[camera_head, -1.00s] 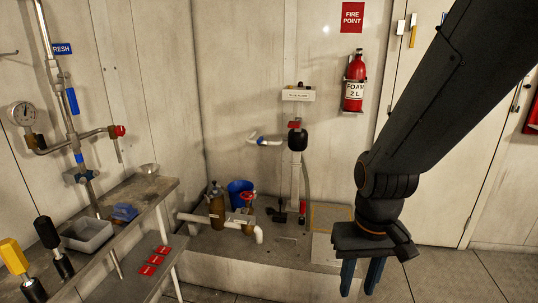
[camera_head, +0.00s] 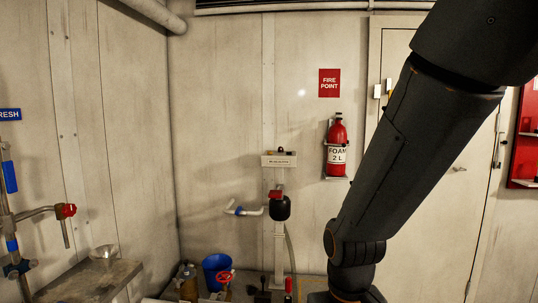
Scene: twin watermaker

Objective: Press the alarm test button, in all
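A small pale box (camera_head: 279,160) with a label too small to read is fixed to the back wall, left of the fire extinguisher. A dark knob and a small reddish part show on its top edge; I cannot tell for sure which one is the alarm test button. My arm comes down from the upper right, and its wrist reaches the bottom edge, to the right of and below the box. My gripper's fingers are below the picture, so their state is hidden. The arm is well apart from the box.
Below the box stand a black-headed post (camera_head: 280,207) and a bent white pipe (camera_head: 245,211). A red extinguisher (camera_head: 337,146) hangs to the right, partly near my arm. A blue bucket (camera_head: 215,270) and a red valve wheel (camera_head: 225,278) are low down. A bench (camera_head: 95,283) is at left.

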